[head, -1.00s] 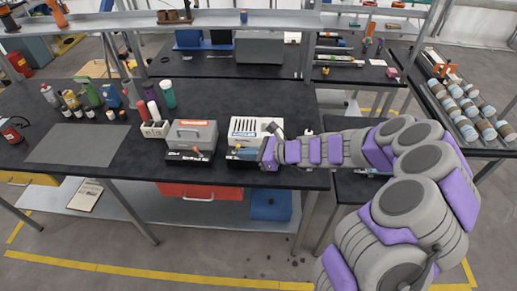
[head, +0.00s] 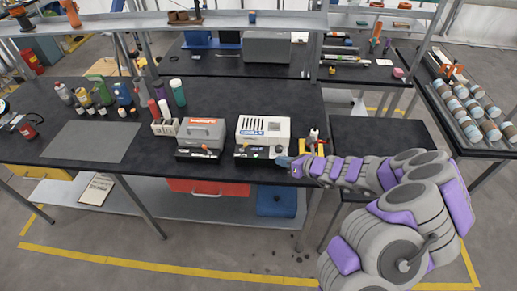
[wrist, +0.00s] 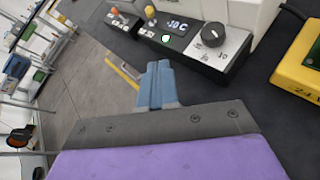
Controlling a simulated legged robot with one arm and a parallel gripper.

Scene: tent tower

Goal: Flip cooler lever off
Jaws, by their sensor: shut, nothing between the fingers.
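The cooler (head: 262,130) is a white box with a blue label near the front edge of the black workbench. In the wrist view its black control panel (wrist: 185,40) shows a lever with a yellow-orange knob (wrist: 150,13), a display reading about -30 C, a green light and a round dial (wrist: 212,35). The lever looks roughly upright; I cannot tell its setting. My gripper (head: 283,161) is shut and empty at the panel's right end. Its blue fingers (wrist: 160,75) lie below the panel in the wrist view, apart from the lever.
A grey box with an orange label (head: 201,133) stands left of the cooler, with its own orange-knobbed lever (wrist: 115,12). A yellow object (wrist: 300,70) sits to the right. Bottles and cans stand farther left around a grey mat (head: 92,141). The bench edge is close.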

